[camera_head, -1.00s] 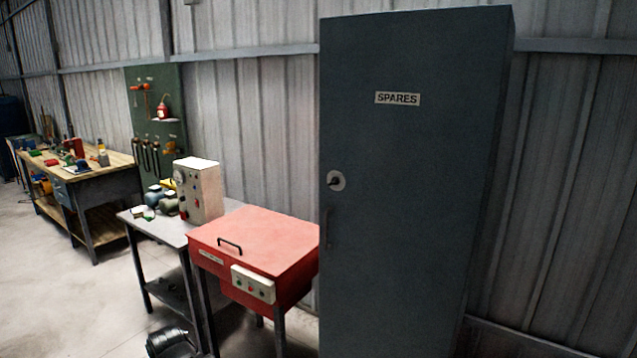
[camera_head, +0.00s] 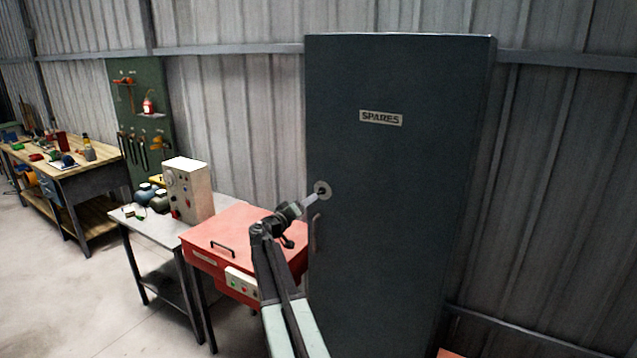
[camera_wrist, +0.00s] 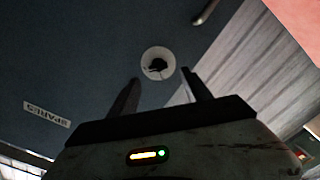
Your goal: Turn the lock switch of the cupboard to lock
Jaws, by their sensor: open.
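The dark grey cupboard (camera_head: 400,220) labelled SPARES stands closed against the wall. Its lock switch (camera_head: 322,190) is a pale round plate with a small dark knob, on the left side of the door above the handle. In the wrist view the lock switch (camera_wrist: 158,64) lies just beyond my fingertips, with the dark knob at its middle. My gripper (camera_head: 312,199) reaches up from the lower left to the lock in the head view. In the wrist view my gripper (camera_wrist: 160,82) is open, its two fingers apart on either side of the knob's line. Contact cannot be told.
The door handle (camera_head: 317,233) is just below the lock. A red box (camera_head: 245,225) on legs and a grey table (camera_head: 150,222) with a cream control box (camera_head: 187,188) stand left of the cupboard. A workbench (camera_head: 80,178) is farther left. Open floor lies at lower left.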

